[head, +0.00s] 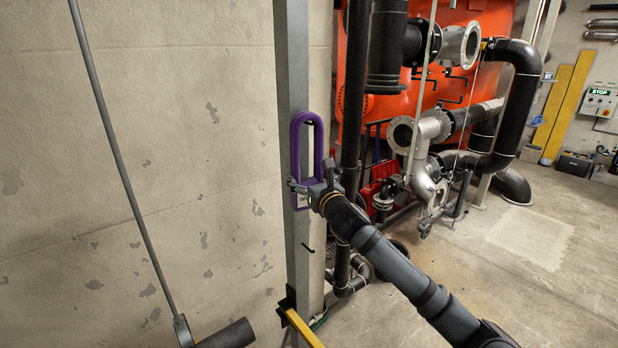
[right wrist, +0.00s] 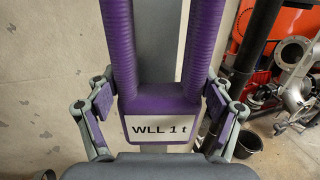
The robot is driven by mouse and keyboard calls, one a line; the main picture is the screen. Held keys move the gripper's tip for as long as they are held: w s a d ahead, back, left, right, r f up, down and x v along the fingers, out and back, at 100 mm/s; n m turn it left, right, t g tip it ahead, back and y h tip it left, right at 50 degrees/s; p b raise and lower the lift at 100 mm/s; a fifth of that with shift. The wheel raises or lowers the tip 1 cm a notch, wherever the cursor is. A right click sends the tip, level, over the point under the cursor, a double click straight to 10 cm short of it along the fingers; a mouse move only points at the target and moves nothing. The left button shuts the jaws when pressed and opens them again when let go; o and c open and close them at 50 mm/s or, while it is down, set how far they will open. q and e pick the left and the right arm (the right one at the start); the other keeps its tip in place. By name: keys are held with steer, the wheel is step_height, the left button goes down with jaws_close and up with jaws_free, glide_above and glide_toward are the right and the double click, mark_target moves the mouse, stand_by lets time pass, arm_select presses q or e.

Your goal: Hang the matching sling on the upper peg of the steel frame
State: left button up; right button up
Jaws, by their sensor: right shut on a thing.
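A purple loop sling (head: 294,150) stands upright against the front of the grey steel frame post (head: 296,60). Its white label reads "WLL 1 t" in the right wrist view, where the sling (right wrist: 120,40) runs up out of the picture. My right gripper (head: 307,190) is shut on the sling's lower label block, one finger on each side. A dark upper peg (head: 309,123) shows inside the loop, just under its top bend. I cannot tell whether the loop bears on it. A lower peg (head: 307,248) on the post is bare. My left gripper is not in view.
A yellow bar (head: 303,328) sticks out from a black bracket low on the post. A thin grey rod (head: 125,170) and a dark cylinder (head: 230,335) are at the left. Black and steel pipes (head: 520,110) and an orange tank (head: 480,15) stand behind. Open floor lies right.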

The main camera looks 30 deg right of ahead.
steer(key=o, duration=1.5)
steer(key=shift+w+f, duration=0.1)
steer(key=shift+c, duration=0.2)
steer(key=shift+o, duration=1.2)
steer(key=shift+w+f, duration=0.1)
steer(key=shift+w, duration=0.1)
steer(key=shift+w+f, duration=0.15)
steer(key=shift+w, duration=0.1)
steer(key=shift+s, duration=0.2)
steer(key=shift+r, duration=0.4)
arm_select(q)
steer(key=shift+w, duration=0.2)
arm_select(e)
step_height(320, 180, up, 10)
steer(key=shift+a+f, duration=0.15)
steer(key=shift+w, duration=0.1)
steer(key=shift+f, duration=0.1)
